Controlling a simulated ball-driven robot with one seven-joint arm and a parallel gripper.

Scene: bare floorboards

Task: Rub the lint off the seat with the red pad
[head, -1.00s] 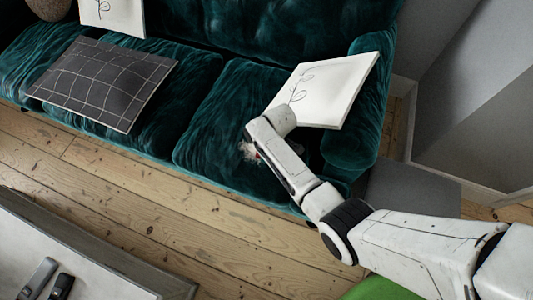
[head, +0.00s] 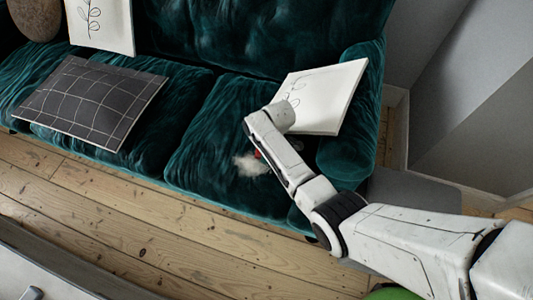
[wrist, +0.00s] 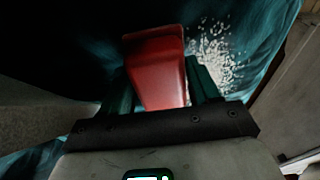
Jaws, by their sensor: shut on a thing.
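The seat (head: 215,160) is the dark teal velvet cushion at the right end of the sofa. A pale patch of lint (head: 250,164) lies on it, just left of my forearm in the head view. In the wrist view the lint (wrist: 214,58) shows as scattered white specks right beside the red pad (wrist: 158,70). My gripper (wrist: 160,92) is shut on the red pad, one finger on each side of it. In the head view only a sliver of red shows beside the lint; my arm hides the rest. I cannot tell whether the pad touches the seat.
A white cushion with a plant drawing (head: 325,95) leans at the sofa's right arm, close behind my arm. A dark checked cushion (head: 92,103) lies on the left seats. A pale table (head: 30,280) is at the lower left. Bare floorboards (head: 190,225) lie between.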

